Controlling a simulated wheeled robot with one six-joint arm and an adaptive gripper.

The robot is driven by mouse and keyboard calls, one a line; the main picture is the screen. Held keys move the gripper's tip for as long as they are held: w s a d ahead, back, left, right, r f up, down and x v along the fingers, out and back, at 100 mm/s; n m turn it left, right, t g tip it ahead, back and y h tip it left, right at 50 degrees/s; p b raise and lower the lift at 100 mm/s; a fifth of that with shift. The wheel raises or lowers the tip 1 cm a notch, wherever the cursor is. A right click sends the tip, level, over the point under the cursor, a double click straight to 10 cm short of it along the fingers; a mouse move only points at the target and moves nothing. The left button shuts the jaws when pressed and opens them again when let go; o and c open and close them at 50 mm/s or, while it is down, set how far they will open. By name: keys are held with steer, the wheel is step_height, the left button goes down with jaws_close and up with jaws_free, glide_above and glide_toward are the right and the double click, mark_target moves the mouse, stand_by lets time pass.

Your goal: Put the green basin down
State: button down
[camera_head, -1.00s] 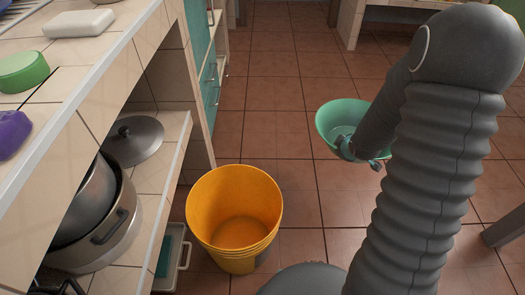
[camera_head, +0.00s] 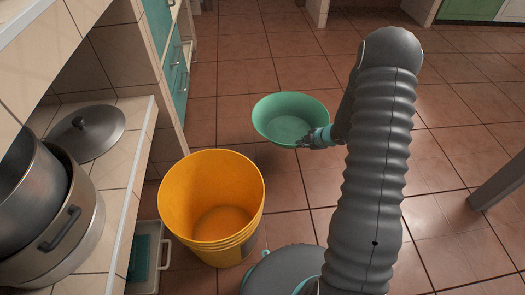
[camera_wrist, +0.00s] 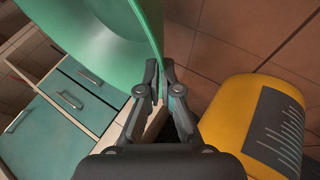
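The green basin (camera_head: 288,128) is a wide, round, empty bowl, open side up, in the middle of the head view. My gripper (camera_head: 312,139) is at its near right rim. In the wrist view the basin (camera_wrist: 85,45) fills the upper left, and its rim passes between the two fingers of my gripper (camera_wrist: 160,78), which are closed on it. The basin appears to be held above the tiled floor; its exact height is hard to tell.
An orange bucket (camera_head: 168,205) stands on the floor, nearer and left of the basin. A tiled counter with a shelf (camera_head: 137,165) holding pots (camera_head: 75,225) and a lid (camera_head: 86,133) is at left.

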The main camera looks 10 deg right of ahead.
steer(key=w+a+f+b, duration=0.1)
steer(key=w+a+f, duration=0.1)
steer(key=f, duration=0.3)
steer(key=w+a+f+n+b, duration=0.1)
steer(key=w+a+f, duration=0.1)
steer(key=a+f, duration=0.2)
steer(key=w+a+f+y+b, duration=0.1)
steer(key=w+a+f, duration=0.1)
steer(key=f, duration=0.4)
steer(key=shift+w+a+f+n+g, duration=0.2)
steer(key=shift+a+n+g, duration=0.1)
steer(key=shift+a, duration=0.3)
steer(key=shift+f+b, duration=0.1)
steer(key=shift+b, duration=0.2)
steer(key=c, duration=1.3)
jaws_free()
